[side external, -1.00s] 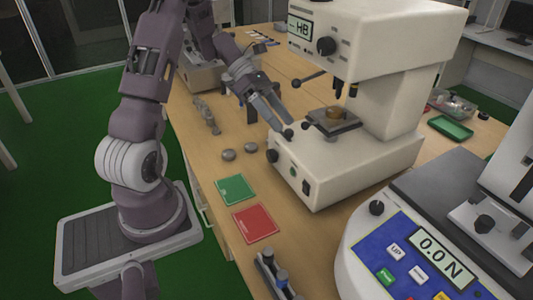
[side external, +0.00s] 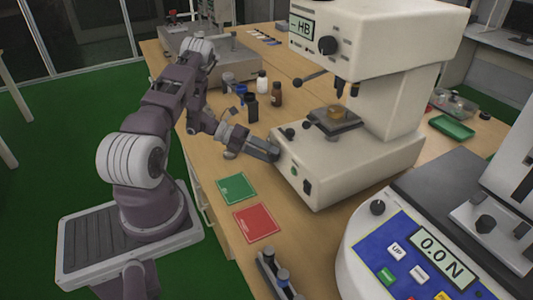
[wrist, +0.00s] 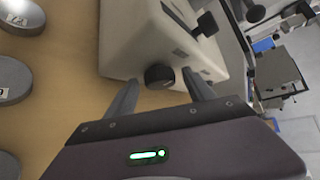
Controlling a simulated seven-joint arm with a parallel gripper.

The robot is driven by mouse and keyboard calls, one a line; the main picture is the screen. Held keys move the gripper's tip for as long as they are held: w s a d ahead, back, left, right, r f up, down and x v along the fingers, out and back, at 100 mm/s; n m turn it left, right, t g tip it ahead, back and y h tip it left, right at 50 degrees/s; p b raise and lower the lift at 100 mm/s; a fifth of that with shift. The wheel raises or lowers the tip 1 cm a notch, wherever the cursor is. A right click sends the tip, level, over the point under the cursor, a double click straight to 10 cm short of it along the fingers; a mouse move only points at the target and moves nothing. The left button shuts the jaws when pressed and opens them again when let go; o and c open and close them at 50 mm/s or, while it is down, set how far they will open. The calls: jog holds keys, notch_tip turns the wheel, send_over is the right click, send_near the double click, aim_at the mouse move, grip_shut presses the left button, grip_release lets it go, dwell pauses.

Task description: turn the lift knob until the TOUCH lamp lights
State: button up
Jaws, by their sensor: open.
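The white hardness tester (side external: 385,165) has a "– HB" display. A black knob (wrist: 159,76) on its base lies between my fingertips in the wrist view; I take it for the lift knob. My gripper (side external: 274,153) is open at the base's left end and hides that knob in the side view. It also shows in the wrist view (wrist: 160,84), fingers either side of the knob, contact unclear. A brownish sample (side external: 334,113) sits on the stage (side external: 345,127) below the dark indenter (side external: 340,88). A small green spot (side external: 293,171) is on the front; no TOUCH label is readable.
A green card (side external: 237,188) and a red card (side external: 256,223) lie in front of the tester. A force instrument (side external: 380,245) reading 0.0 N stands at the right. Grey discs (wrist: 12,80) lie left of my gripper.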

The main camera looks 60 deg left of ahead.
grip_shut()
